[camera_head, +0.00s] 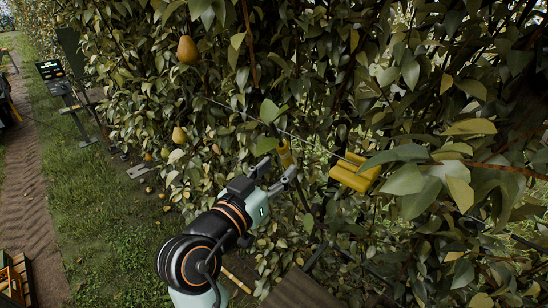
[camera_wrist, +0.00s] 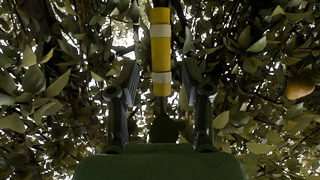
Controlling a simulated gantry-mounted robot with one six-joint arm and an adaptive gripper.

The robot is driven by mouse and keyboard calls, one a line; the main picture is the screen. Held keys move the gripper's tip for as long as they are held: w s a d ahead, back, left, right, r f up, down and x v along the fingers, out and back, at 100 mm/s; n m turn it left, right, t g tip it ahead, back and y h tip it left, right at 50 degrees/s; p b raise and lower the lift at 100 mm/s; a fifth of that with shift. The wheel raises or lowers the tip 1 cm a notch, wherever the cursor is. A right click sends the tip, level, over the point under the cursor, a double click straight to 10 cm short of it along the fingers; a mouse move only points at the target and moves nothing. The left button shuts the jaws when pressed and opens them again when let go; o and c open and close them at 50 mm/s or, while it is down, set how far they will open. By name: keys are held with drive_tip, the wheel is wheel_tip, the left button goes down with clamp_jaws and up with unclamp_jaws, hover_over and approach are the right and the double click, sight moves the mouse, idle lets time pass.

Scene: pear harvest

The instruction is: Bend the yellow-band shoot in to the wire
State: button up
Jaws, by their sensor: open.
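The yellow band (camera_head: 284,153) is a small upright cylinder on a shoot among the leaves, just beyond my gripper (camera_head: 278,168). Most of the shoot is hidden by leaves. The thin wire (camera_head: 235,111) runs slanting across the foliage behind the band. A yellow clip-like piece (camera_head: 355,173) sits at the wire to the right.
Dense leaves surround my gripper. Pears hang at the upper left (camera_head: 187,50) and lower left (camera_head: 179,135); one shows in the wrist view (camera_wrist: 298,87). A leafy branch (camera_head: 490,168) reaches in from the right. Open grass (camera_head: 75,205) lies left, with a crate (camera_head: 14,280) at the corner.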

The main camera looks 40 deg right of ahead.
sight(284, 162)
drive_tip(key=x, duration=0.5)
drive_tip(key=shift+p, duration=0.35)
drive_tip(key=shift+w, duration=0.1)
clamp_jaws()
